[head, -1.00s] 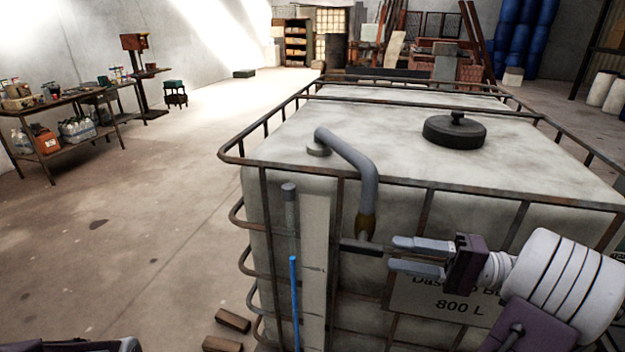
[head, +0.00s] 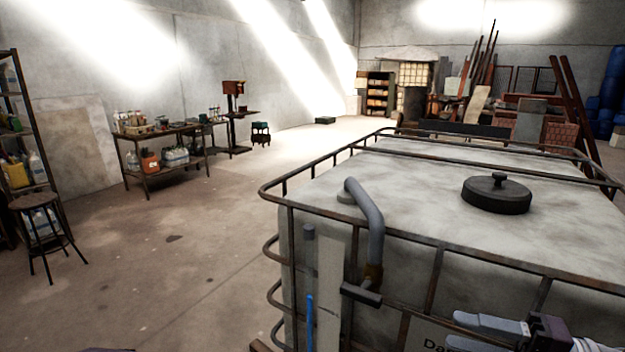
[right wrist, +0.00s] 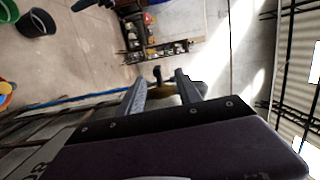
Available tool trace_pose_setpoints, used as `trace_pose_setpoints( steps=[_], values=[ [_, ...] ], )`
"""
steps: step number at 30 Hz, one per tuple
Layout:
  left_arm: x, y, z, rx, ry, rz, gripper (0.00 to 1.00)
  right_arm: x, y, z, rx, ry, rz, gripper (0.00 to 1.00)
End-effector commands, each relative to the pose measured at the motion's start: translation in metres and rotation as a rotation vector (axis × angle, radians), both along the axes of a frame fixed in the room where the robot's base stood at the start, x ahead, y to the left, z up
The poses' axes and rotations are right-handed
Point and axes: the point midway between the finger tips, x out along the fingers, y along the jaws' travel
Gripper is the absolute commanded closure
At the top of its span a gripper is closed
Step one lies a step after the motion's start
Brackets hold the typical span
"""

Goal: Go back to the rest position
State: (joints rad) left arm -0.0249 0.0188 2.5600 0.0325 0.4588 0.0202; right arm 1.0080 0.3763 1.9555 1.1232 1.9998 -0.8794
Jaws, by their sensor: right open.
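My right gripper (head: 453,330) is at the lower right of the head view, in front of the vat's near face. Its two fingers are apart with nothing between them. In the right wrist view my right gripper (right wrist: 160,78) points toward the dark handle and brass fitting, which show between and beyond its fingertips. In the head view the dark T-handle (head: 362,294) sits below the brass end of the grey bent pipe (head: 370,215). It is left of the fingertips, with a clear gap. My left gripper is not in view.
The big caged vat (head: 420,195) fills the right side, with a black lid (head: 497,193) on top. A blue tube (head: 309,325) stands at its front left corner. A stool (head: 35,202), a shelf and a bench (head: 160,135) stand at left. The floor between is open.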

Motion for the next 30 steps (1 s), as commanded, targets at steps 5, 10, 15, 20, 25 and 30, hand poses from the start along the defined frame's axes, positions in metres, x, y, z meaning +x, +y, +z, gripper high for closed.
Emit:
trace_pose_setpoints(
  steps=[5,10,15,20,25,30],
  values=[
    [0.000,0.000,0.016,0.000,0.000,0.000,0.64,-0.001,0.051,0.022,-0.017,-0.003,0.166,0.59],
    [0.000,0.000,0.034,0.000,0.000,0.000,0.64,-0.024,0.117,0.024,-0.095,0.058,0.396,0.59],
    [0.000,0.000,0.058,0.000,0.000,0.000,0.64,-0.077,0.179,-0.014,-0.367,0.231,0.650,0.59],
    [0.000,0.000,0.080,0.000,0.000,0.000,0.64,-0.137,0.170,-0.095,-0.919,0.377,0.786,0.59],
    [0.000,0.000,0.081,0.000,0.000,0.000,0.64,-0.119,0.108,-0.158,-1.379,0.332,0.599,0.59],
    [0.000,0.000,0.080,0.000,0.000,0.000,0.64,-0.070,0.076,-0.178,-1.540,0.254,0.327,0.59]
  ],
)
